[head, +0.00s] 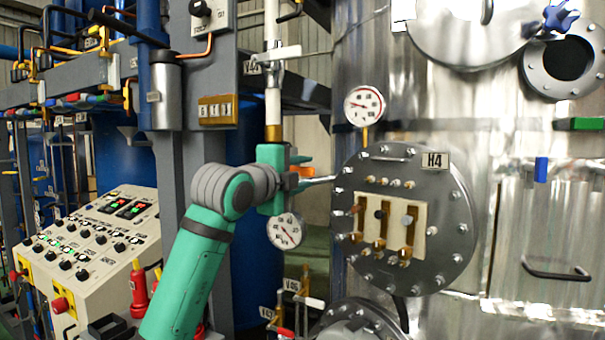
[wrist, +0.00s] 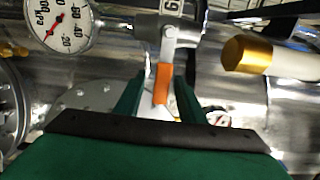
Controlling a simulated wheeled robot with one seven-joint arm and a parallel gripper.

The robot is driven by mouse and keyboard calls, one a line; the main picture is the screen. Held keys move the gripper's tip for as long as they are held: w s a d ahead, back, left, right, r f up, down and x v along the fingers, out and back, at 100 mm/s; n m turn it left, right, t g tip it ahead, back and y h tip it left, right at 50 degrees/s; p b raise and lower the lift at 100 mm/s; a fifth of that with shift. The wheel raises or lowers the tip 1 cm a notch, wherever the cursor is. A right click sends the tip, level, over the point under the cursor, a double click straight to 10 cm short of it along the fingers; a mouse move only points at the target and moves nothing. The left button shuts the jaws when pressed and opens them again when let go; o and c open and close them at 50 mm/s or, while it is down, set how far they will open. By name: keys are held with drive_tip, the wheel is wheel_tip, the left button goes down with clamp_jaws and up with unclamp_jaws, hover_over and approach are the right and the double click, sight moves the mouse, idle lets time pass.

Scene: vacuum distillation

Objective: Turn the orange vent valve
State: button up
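The orange vent valve handle (wrist: 163,84) hangs from a grey metal lever below a pipe fitting in the wrist view. The two green fingers of my gripper (wrist: 158,92) stand on either side of the handle, with a visible gap at each side. The gripper looks open around the handle, not pressed on it. In the head view a small orange piece (head: 303,171) shows at the end of my green arm, beside the vertical pipe.
A pressure gauge (wrist: 62,22) is left of the handle, and a gold-ended pipe (wrist: 245,53) is to its right. In the head view another gauge (head: 285,231) hangs just below my wrist. The round H4 flange (head: 405,220) stands close on the right, and a control panel (head: 90,240) is at left.

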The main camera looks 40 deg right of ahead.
drive_tip(key=v, duration=1)
drive_tip(key=shift+a, duration=0.4)
drive_tip(key=shift+s, duration=0.1)
